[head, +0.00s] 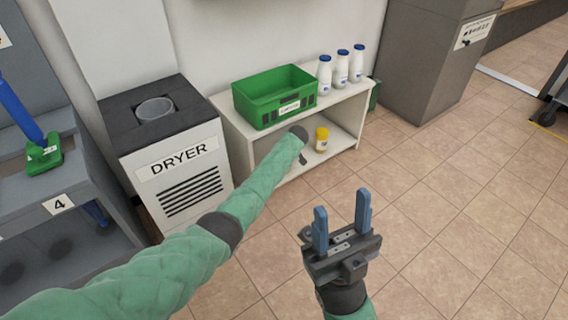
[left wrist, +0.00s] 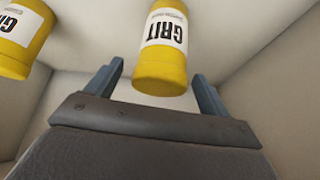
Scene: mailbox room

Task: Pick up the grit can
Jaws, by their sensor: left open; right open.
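A yellow grit can (head: 321,139) with a white label stands inside the low white shelf unit, under its top. In the left wrist view, one grit can (left wrist: 162,72) is between the two fingers of my left gripper (left wrist: 158,72), with gaps showing beside it; a second grit can (left wrist: 20,35) is at the left edge, outside the fingers. My left gripper is open; in the head view it is mostly hidden beyond my left forearm, at the shelf opening. My right gripper (head: 342,215) is open and empty over the floor, in front of the shelf.
A green crate (head: 262,118) and several white bottles (head: 341,72) stand on top of the white shelf unit (head: 352,108). A dryer cabinet (head: 172,150) is left of it, and a grey cabinet (head: 425,60) to the right. The tiled floor (head: 450,200) at right is clear.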

